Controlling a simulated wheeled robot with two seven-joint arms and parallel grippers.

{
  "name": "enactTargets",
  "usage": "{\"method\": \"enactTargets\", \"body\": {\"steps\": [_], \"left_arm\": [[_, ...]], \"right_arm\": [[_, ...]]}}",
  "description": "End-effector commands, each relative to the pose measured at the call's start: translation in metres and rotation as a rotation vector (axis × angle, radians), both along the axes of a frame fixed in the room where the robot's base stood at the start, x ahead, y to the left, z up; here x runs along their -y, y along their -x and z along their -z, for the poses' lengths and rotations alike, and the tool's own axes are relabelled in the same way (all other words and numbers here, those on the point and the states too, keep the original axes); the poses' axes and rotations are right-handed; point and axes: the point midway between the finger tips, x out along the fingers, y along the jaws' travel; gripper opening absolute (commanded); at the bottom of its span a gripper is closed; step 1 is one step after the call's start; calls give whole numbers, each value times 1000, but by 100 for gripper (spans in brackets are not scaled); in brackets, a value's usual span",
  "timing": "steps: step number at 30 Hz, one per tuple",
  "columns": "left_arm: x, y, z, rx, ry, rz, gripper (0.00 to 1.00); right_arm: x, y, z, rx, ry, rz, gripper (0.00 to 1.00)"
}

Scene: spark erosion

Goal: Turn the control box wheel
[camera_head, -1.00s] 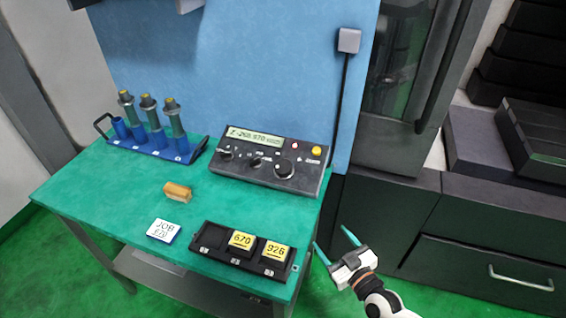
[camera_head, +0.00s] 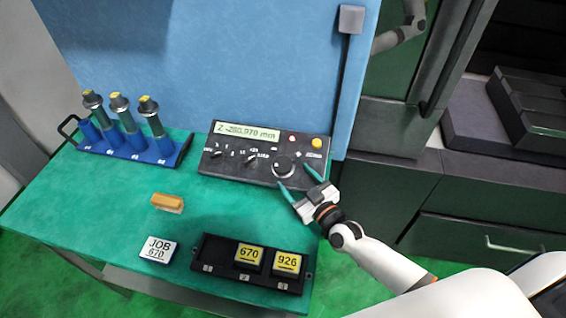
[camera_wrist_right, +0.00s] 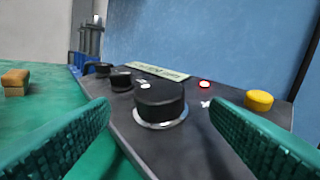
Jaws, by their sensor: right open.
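The dark control box (camera_head: 235,166) stands at the back right of the green table, with a lit display (camera_head: 246,132) on its upper left. Its large black wheel (camera_head: 284,166) sits on the right part of the top. In the right wrist view the wheel (camera_wrist_right: 160,101) is ahead, between the two teal fingers. My right gripper (camera_head: 296,180) is open, with its fingertips just in front of the wheel, one to each side. In the wrist view the fingers (camera_wrist_right: 158,135) appear apart from the wheel. My left gripper is not in view.
Smaller knobs (camera_wrist_right: 121,80), a red light (camera_wrist_right: 204,84) and a yellow button (camera_wrist_right: 259,100) are near the wheel.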

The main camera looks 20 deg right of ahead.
Motion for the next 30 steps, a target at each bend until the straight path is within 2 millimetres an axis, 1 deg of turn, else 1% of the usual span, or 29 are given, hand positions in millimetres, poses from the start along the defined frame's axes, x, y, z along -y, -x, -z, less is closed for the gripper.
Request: {"method": "enactTargets", "body": {"steps": [1,3,9,11,14,22,23,30], "left_arm": [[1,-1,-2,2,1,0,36],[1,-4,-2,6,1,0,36],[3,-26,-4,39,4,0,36],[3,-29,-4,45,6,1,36],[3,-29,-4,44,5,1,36],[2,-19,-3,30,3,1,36],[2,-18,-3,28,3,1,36],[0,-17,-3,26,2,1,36]], "right_arm": [[-3,-12,-2,2,0,1,71],[-6,-25,-2,2,1,0,71],[-14,-53,-1,1,0,0,71],[-15,-57,0,0,1,0,71],[-16,-62,0,0,1,0,71],[-17,-63,0,-1,0,0,71],[-17,-63,0,-1,0,0,70],[-17,-63,0,-1,0,-1,30]]}}
